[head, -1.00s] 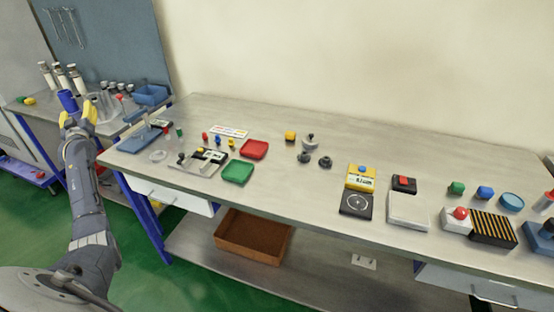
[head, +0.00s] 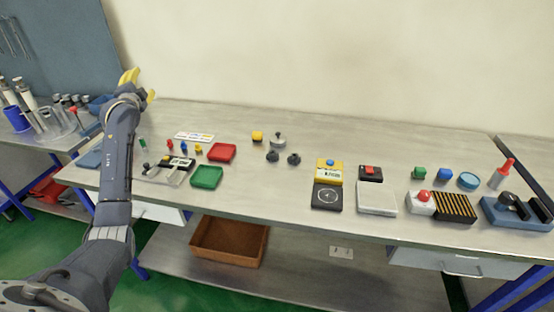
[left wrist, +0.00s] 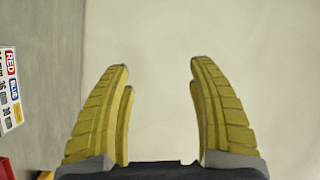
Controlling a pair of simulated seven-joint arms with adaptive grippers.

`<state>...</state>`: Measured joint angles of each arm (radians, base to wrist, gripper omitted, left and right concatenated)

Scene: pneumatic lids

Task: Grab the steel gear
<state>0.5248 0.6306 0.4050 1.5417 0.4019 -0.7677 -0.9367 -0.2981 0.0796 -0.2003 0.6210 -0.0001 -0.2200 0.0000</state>
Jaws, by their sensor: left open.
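Three small grey parts stand close together at the middle of the bench in the head view: a lighter one with a knob on top (head: 278,140) and two darker ones, left (head: 272,156) and right (head: 293,159). They are too small to tell which is the steel gear. My left gripper (head: 141,86) is raised at the left, well away from them, with yellow fingers apart. In the left wrist view its fingers (left wrist: 160,75) are spread with nothing between them. My right gripper is not in view.
A yellow device (head: 329,172) and a white plate (head: 376,198) stand to the right. The bench just in front of the grey parts is clear.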

